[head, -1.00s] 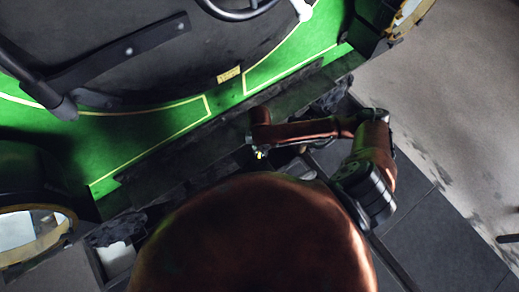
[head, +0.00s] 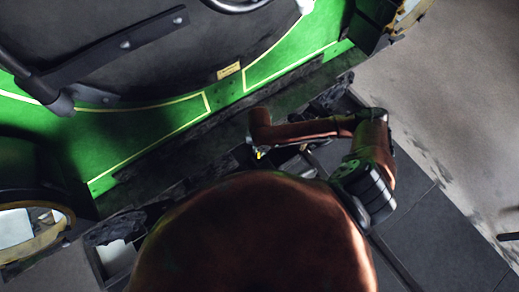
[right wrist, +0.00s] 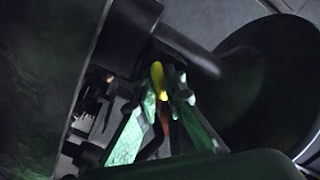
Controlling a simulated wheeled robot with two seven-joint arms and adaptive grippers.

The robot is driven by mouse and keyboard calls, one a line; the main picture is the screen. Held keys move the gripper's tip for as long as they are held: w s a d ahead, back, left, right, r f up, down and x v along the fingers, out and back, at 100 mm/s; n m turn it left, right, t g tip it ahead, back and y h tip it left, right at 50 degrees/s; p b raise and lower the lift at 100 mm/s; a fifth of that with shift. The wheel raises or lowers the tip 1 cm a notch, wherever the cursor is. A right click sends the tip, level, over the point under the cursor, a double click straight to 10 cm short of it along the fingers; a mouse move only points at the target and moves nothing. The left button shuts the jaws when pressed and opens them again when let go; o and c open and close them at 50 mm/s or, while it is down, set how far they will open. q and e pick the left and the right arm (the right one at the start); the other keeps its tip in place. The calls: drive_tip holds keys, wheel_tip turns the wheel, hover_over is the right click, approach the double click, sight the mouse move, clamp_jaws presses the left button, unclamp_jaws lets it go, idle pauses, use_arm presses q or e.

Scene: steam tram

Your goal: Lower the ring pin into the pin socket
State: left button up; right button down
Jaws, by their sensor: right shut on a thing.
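The ring pin shows in the right wrist view as a yellow piece (right wrist: 158,82) between my fingertips, with a reddish part below it. In the head view only a small yellow spot of it (head: 260,154) shows below my right wrist. My right gripper (right wrist: 163,92) is shut on the ring pin; in the head view the gripper (head: 258,151) is mostly hidden under the arm, close to the tram's lower front edge. I cannot make out the pin socket; dark parts lie around and beyond the fingertips. My left gripper is not in view.
The tram's green front (head: 160,137) with its dark lower beam (head: 170,175) lies just ahead of my right arm. A large dark rounded part (right wrist: 265,85) stands right of the fingers in the wrist view. Open grey floor (head: 440,110) lies to the right.

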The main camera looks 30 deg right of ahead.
drive_tip(key=shift+f, duration=0.2)
drive_tip(key=c, duration=1.9)
unclamp_jaws()
drive_tip(key=shift+c, duration=0.2)
drive_tip(key=shift+r, duration=0.25)
wheel_tip(320, 180, up, 12)
drive_tip(key=shift+f, duration=0.15)
